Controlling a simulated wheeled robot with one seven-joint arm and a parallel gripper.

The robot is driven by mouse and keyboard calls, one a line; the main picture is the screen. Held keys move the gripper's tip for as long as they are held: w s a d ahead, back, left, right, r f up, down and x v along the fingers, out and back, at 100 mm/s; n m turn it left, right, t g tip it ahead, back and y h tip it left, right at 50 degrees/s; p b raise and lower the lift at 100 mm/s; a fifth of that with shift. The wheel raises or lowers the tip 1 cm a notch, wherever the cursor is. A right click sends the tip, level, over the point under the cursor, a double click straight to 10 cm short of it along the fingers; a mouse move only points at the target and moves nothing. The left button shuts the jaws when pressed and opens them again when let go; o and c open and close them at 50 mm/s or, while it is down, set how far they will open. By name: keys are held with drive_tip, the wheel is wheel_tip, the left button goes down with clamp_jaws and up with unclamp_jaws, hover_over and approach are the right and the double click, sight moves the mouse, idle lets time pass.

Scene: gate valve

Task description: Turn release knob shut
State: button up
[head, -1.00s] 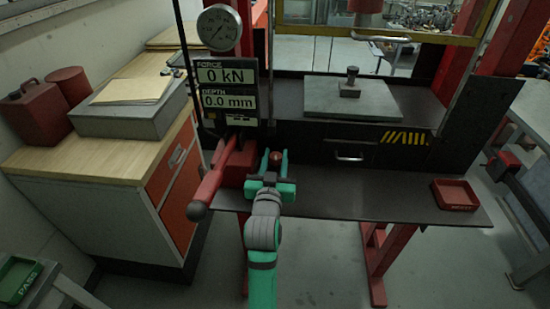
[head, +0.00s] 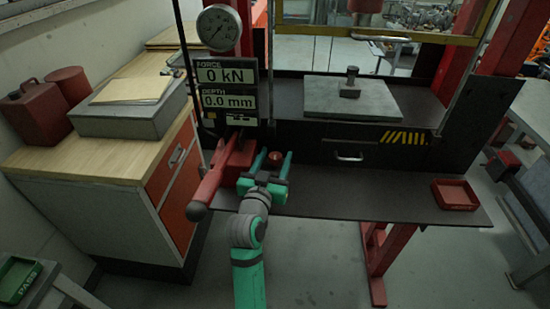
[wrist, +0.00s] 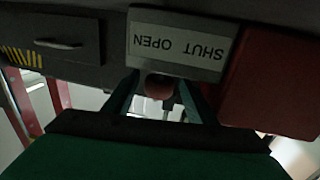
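The release knob is a small red round knob (head: 275,157) on the front of the press, just right of a red block with a lever (head: 212,182). It also shows in the wrist view (wrist: 159,87), below a plate marked SHUT and OPEN (wrist: 180,45), which appears upside down there. My gripper (head: 271,162) is open, with one green finger on each side of the knob. In the wrist view my gripper (wrist: 160,92) shows gaps between the knob and both fingers. I cannot tell which mark the knob points to.
The red block (wrist: 270,85) stands close beside my gripper. The press shelf (head: 350,200) lies under the knob, with a red tray (head: 454,195) at its right end. A drawer handle (head: 349,157) is right of the knob. Displays read 0 kN and 0.0 mm.

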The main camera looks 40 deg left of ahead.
drive_tip(key=v, duration=1)
drive_tip(key=shift+s+d, duration=0.1)
drive_tip(key=shift+s, duration=0.25)
idle(0.3)
